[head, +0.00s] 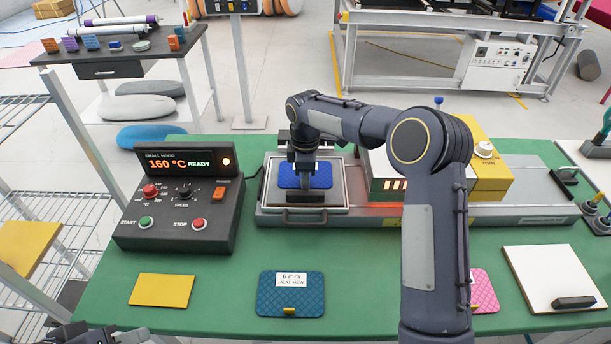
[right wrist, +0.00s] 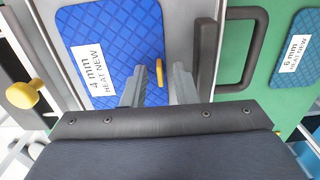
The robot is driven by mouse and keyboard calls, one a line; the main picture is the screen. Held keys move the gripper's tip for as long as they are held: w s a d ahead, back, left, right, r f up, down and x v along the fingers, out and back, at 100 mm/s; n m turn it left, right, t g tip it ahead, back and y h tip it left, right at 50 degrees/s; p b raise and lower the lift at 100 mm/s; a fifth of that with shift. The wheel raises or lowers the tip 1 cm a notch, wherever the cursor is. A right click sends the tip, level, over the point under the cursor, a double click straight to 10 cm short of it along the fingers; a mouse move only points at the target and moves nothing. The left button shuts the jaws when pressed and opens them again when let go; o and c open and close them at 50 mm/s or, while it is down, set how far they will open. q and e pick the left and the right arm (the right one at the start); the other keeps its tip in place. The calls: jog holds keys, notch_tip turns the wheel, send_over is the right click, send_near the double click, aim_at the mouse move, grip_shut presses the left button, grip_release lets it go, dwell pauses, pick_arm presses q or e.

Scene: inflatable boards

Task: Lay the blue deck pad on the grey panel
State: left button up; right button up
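The blue deck pad (head: 320,181) lies flat on the light grey panel (head: 339,197) in the framed tray, partly hidden behind my right gripper (head: 305,186). In the right wrist view the blue pad (right wrist: 130,30) carries a white "4 mm" label and a yellow tab (right wrist: 159,72), with the grey panel (right wrist: 183,25) beside it. My right gripper (right wrist: 159,88) points down over the pad's edge. Its fingers are apart, one on each side of the tab, with gaps visible. Dark parts of my left arm show at the bottom left edge; the left fingers cannot be made out.
A teal-blue "6 mm" pad (head: 290,296), a yellow sheet (head: 162,290), a pink pad (head: 484,291) and a white board (head: 550,275) lie on the green table (head: 225,310). A control box (head: 180,208) reads 160 °C READY. A yellow-and-white machine unit (head: 490,165) stands right of the tray.

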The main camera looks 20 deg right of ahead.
notch_tip(320, 180, up, 12)
jog(key=s+d+r+m+t+y, duration=0.1)
jog(key=s+d+r+m, duration=0.3)
jog(key=s, duration=0.4)
jog(key=s+d+f+m+t+y, duration=0.2)
jog(key=s+m, duration=0.6)
jog(key=s, duration=1.3)
jog(key=s+a+f+m+t, duration=0.2)
jog(key=s+f+m, duration=0.2)
jog(key=s, duration=0.2)
jog(key=shift+s+a+f+m+t+y, duration=0.2)
jog(key=shift+s+m+t+y, duration=0.1)
jog(key=shift+s+y, duration=0.1)
